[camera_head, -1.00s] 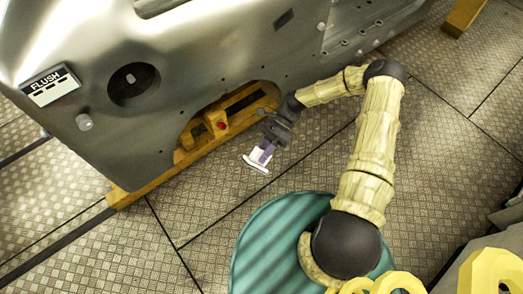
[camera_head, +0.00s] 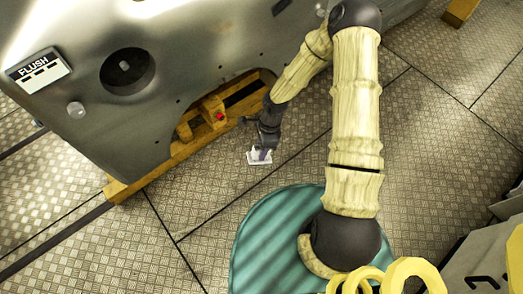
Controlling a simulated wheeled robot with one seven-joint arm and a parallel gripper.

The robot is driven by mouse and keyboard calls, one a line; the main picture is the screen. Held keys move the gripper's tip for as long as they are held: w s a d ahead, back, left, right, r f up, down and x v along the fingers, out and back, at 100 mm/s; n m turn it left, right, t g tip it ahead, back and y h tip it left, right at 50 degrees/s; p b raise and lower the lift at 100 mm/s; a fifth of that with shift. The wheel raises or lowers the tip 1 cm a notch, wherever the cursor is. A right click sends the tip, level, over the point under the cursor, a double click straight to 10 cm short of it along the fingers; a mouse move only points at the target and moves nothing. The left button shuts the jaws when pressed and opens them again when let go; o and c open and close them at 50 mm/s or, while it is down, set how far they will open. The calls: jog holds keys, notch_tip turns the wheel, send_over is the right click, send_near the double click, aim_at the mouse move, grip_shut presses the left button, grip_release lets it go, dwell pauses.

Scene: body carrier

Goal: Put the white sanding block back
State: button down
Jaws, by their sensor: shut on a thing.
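The white sanding block (camera_head: 259,158) is small and pale, with a purplish part showing at the fingers. My gripper (camera_head: 264,148) is shut on it and holds it in front of the arched opening in the grey metal body. The fingers are dark and small in this view, and they hide part of the block. How high the block is above the floor I cannot tell.
The grey metal body (camera_head: 180,70) rests on a yellow-orange carrier frame (camera_head: 150,180) with a red knob (camera_head: 220,116). A white FLUSH label (camera_head: 38,75) is on the body's left. Patterned floor (camera_head: 205,205) is clear in front. Yellow rings (camera_head: 400,275) are at the bottom right.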

jog(key=shift+f+t+h+b, duration=0.5)
jog(key=shift+f+t+b, duration=0.1)
jog(key=shift+b, duration=1.35)
jog(key=f+t+h+b, duration=0.1)
jog(key=b, duration=0.4)
jog(key=shift+b, duration=0.35)
jog(key=shift+r+b, duration=0.1)
jog(key=shift+b, duration=0.7)
jog(key=shift+w, duration=0.1)
jog(key=shift+w+d+n, duration=0.45)
jog(key=shift+n, duration=0.25)
jog(key=w+d+f+n, duration=0.2)
jog(key=w+d+n, duration=0.5)
jog(key=d+n, duration=0.4)
jog(key=n, duration=0.4)
jog(key=shift+w+p, duration=0.3)
jog(key=shift+w, duration=0.05)
